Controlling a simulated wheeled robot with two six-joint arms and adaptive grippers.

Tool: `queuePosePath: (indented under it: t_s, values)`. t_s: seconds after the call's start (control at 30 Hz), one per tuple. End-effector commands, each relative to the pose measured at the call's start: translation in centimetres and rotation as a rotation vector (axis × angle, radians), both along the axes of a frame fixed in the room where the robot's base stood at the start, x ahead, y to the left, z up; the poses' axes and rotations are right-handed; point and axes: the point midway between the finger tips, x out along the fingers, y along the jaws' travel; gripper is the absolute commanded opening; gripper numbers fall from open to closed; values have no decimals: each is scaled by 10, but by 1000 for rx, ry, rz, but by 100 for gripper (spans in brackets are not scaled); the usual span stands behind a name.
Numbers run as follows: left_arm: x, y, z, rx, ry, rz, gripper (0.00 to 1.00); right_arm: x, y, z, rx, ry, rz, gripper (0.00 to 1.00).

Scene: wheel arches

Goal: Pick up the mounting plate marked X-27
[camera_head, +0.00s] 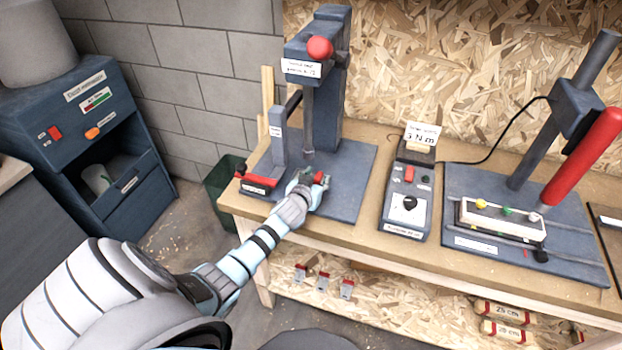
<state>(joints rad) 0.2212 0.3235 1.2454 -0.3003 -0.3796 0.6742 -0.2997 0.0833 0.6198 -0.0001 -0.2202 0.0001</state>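I cannot make out any plate with a readable X-27 mark. My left gripper (313,181) is over the blue-grey base of the left press (345,190), just below its vertical spindle. A small red and green part shows at its fingertips; I cannot tell whether it belongs to the gripper or is something held. The fingers are too small to tell open from shut. A pale plate-like piece (490,222) with yellow, green and white knobs lies in the right-hand fixture (575,245); no mark on it is readable. My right gripper is not in view.
A control box (408,200) with a red switch and a "5 N m" card stands between the two machines. A red lever (585,155) rises at the right. Red-topped pieces (323,281) and labelled rolls (503,330) lie on the lower shelf. A blue machine (130,195) stands left.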

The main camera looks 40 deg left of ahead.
Motion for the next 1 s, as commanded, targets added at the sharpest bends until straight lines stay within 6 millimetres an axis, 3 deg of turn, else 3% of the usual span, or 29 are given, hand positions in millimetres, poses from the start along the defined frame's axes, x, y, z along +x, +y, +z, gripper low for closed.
queuePosePath:
  t_s: [0.07, 0.3, 0.33, 0.73, 1.0]
  values:
    - [0, 0, 1, 0, 0, 0, 40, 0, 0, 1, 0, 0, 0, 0]
    - [-1, 0, 1, 1, 0, 0, 2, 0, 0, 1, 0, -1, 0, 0]
    - [-1, 0, 1, 1, 0, 0, 0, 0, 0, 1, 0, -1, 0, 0]
    - [0, 0, 5, 1, -2, 0, 0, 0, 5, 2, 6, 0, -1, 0]
    - [0, 0, 38, 3, -3, -1, 0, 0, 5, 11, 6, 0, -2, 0]
